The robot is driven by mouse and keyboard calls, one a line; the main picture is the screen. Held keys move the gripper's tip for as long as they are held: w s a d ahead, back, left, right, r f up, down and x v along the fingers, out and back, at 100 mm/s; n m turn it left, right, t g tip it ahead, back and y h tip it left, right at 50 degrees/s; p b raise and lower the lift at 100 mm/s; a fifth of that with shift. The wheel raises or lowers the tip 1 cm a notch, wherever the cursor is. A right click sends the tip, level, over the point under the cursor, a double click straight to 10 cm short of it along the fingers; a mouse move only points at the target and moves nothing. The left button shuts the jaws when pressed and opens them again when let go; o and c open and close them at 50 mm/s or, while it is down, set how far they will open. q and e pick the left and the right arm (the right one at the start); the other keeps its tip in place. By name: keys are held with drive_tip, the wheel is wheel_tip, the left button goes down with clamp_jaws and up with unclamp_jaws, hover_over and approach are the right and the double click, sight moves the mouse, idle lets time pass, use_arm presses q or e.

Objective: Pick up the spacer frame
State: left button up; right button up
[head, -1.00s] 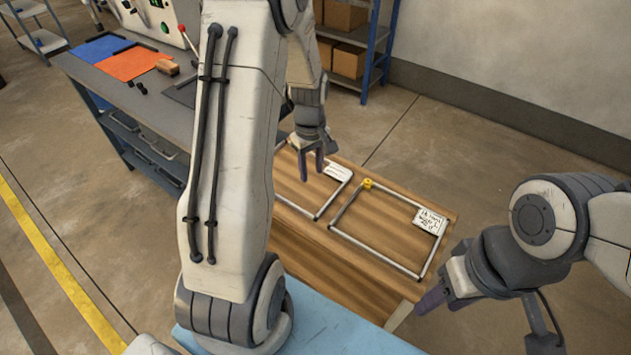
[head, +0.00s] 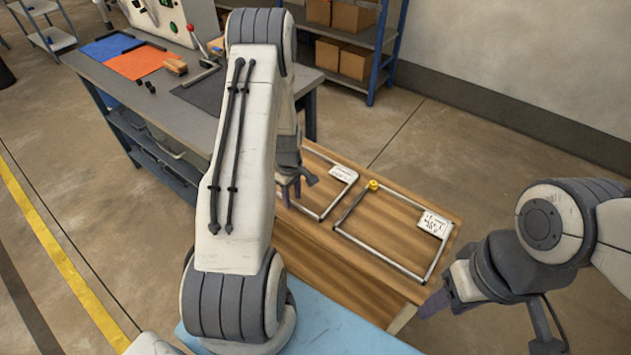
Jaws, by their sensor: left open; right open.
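Two thin metal rectangular frames lie flat on a wooden table (head: 330,262). The right spacer frame (head: 377,259) has a yellow piece (head: 373,185) at its far left corner and a white written label (head: 434,224) at its right. The left spacer frame (head: 335,205) has a white label (head: 344,174); its left part is hidden behind my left arm. My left gripper (head: 289,203) is open, pointing down over or beside the left frame; whether it touches cannot be told. My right gripper (head: 428,304) is open and empty, near the table's right front corner, apart from the right frame.
A grey workbench (head: 190,113) with blue and orange mats (head: 140,62) and small tools stands at the back left. A blue shelf (head: 382,55) with cardboard boxes (head: 355,62) is behind. A light blue surface (head: 335,325) is in front. Floor at right is clear.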

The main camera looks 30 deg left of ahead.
use_arm(q)
drive_tip(key=shift+f, duration=0.45)
drive_tip(key=shift+c, duration=0.3)
clamp_jaws()
drive_tip(key=shift+r, duration=0.1)
